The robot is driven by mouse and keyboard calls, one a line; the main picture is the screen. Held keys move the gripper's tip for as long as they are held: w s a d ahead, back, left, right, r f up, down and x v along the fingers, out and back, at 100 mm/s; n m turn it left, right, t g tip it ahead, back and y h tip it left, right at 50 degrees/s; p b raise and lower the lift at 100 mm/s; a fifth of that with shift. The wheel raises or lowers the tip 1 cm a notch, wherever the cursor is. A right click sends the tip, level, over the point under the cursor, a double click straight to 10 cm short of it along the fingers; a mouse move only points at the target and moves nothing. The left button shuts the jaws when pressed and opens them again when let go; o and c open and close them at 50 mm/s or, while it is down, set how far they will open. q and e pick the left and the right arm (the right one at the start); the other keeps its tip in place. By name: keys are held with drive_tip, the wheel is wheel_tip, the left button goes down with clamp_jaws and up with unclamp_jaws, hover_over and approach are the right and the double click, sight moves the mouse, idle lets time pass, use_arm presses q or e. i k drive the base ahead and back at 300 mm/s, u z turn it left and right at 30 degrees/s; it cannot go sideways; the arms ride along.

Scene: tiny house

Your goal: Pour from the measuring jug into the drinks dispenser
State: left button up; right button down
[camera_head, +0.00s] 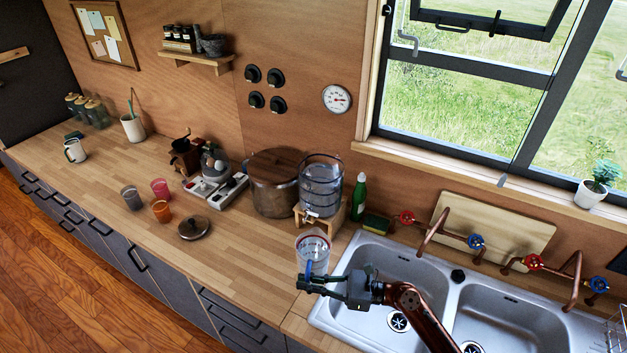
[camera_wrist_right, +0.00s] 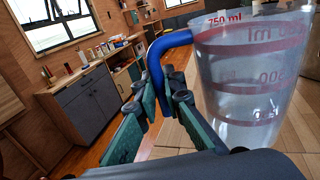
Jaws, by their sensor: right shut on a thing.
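The measuring jug (camera_head: 313,249) is clear with red markings and a blue handle, and stands upright at the counter's edge left of the sink. It fills the right side of the right wrist view (camera_wrist_right: 250,75). My right gripper (camera_head: 312,283) is shut on the blue handle (camera_wrist_right: 157,60). I cannot tell whether the jug touches the counter or how much is in it. The drinks dispenser (camera_head: 321,190) is a clear ribbed vessel with a tap, on a wooden stand (camera_head: 323,221) just behind the jug. My left gripper is not in view.
A large pot (camera_head: 272,186) stands left of the dispenser, a green bottle (camera_head: 358,197) right of it. The double sink (camera_head: 440,283) with copper taps lies right. A round lid (camera_head: 194,228) and several cups lie left. The counter between lid and jug is clear.

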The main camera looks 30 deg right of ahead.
sight(320, 171)
drive_tip(key=k, duration=1.2)
drive_tip(key=u, duration=0.8)
drive_tip(key=i, duration=1.5)
drive_tip(key=z, duration=0.9)
drive_tip(key=i, duration=0.55)
drive_tip(key=z, duration=0.45)
